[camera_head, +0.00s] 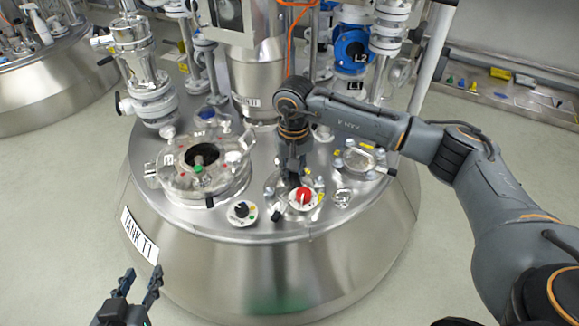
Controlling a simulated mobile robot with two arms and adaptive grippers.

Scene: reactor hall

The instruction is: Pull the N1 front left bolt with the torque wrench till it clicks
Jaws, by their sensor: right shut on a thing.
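My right gripper (292,182) reaches down over a small round flange (271,184) on the tank lid. It is shut on a dark tool, which looks like the torque wrench; the gripper hides most of it. A short black end (277,214) shows at the flange's front, and I cannot tell whether it is part of the tool. A bolt head (269,191) shows at the flange's left edge. The front bolts are largely covered, so I cannot tell whether the tool sits on one. No N1 label is readable. My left gripper (141,280) is open and empty, low in front of the tank.
A dial with a red knob (303,198) stands close by the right gripper, and a black-knob dial (241,211) is left of it. A large round hatch (201,172) lies to the left. Another bolted flange (360,158) lies right, under my arm. Pipes rise behind.

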